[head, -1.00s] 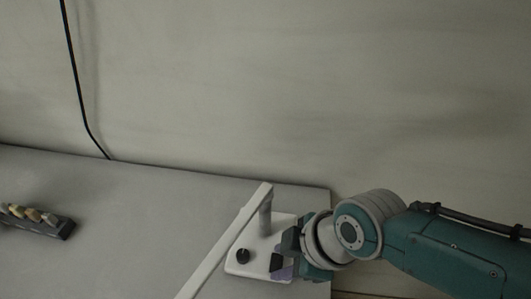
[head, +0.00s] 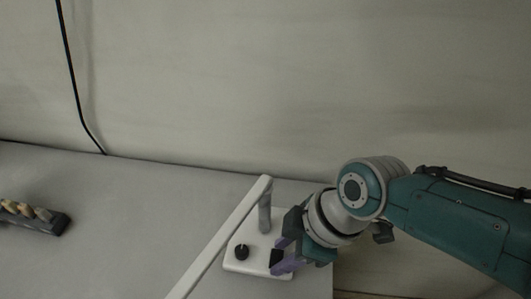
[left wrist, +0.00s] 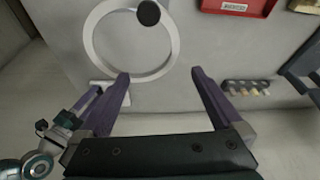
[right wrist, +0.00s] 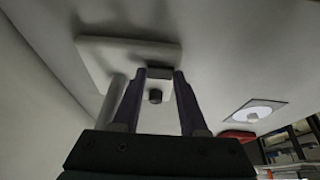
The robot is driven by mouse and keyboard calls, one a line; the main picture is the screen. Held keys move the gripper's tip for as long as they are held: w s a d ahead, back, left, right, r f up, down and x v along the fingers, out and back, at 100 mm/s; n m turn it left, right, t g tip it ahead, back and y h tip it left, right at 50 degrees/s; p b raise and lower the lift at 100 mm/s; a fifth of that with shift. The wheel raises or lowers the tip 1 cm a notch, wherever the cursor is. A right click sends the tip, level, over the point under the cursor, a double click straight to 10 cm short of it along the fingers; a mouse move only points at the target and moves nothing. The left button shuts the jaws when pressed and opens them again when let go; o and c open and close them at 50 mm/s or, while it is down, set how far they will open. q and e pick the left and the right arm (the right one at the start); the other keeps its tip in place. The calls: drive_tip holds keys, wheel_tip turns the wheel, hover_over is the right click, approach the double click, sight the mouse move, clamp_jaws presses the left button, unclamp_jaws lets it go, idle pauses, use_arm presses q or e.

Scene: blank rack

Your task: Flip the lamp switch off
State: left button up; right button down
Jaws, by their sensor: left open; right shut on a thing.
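The lamp has a white base (head: 236,265) on the grey table, with a short grey post and a long white bar in the head view. A black round knob (head: 242,252) sits on the base. The dark switch (head: 276,258) is right of the knob. My right gripper (head: 279,261) is shut on the switch, its purple fingers coming in from the right; the right wrist view shows the dark block between its fingertips (right wrist: 160,73). My left gripper (left wrist: 160,76) is open and empty, with a pale ring (left wrist: 91,45), apparently the lamp's head, beyond it.
A dark rack (head: 35,218) with several tan and grey pieces lies at the left of the table. A red tray (left wrist: 238,6) shows in the left wrist view. A black cable (head: 72,75) hangs along the wall. The table between rack and lamp is clear.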

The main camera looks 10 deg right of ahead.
drive_tip(key=shift+c, duration=2.2)
unclamp_jaws()
use_arm(q)
wheel_tip(320, 180, up, 5)
drive_tip(key=p, duration=0.5)
drive_tip(key=shift+a+f, duration=0.1)
use_arm(e)
drive_tip(key=v, duration=1)
